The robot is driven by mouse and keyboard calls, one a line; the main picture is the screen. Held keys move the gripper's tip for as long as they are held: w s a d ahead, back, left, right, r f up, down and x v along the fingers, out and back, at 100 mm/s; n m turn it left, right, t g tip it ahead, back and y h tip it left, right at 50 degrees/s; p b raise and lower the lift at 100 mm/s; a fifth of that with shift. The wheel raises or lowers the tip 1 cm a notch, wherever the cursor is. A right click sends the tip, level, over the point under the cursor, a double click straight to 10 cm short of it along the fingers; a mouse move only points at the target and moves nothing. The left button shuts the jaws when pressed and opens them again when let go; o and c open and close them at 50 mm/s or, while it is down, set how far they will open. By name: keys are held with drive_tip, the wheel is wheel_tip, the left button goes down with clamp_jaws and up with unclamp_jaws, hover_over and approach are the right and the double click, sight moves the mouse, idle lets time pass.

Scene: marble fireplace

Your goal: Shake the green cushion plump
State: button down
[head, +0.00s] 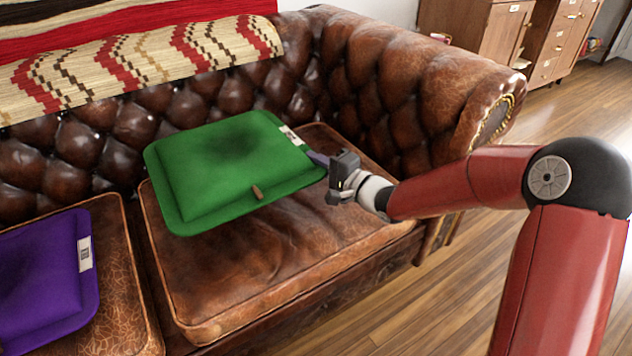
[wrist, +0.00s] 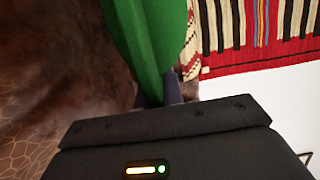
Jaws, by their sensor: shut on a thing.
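The green cushion (head: 225,165) is held above the right seat of the brown leather sofa (head: 270,270), roughly level in the head view. It has a white label at its upper right edge and a small brown tab near its front edge. My gripper (head: 318,160) is shut on the cushion's right edge. In the wrist view, the green cushion (wrist: 150,35) runs up from between my gripper's dark fingers (wrist: 160,92). Most of the cushion is out of the wrist view.
A purple cushion (head: 45,275) with a white label lies on the left seat. A patterned red and cream blanket (head: 150,55) hangs over the sofa back. The tufted armrest (head: 420,90) rises behind my gripper. Wooden floor (head: 400,300) is open in front.

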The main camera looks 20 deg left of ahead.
wheel_tip(320, 180, up, 8)
drive_tip(key=shift+r+p, duration=0.1)
drive_tip(key=shift+p, duration=0.6)
wheel_tip(320, 180, up, 6)
drive_tip(key=p, duration=0.3)
drive_tip(key=shift+p, duration=0.3)
drive_tip(key=shift+r, duration=0.1)
wheel_tip(320, 180, up, 7)
wheel_tip(320, 180, down, 7)
drive_tip(key=b, duration=0.2)
idle(0.7)
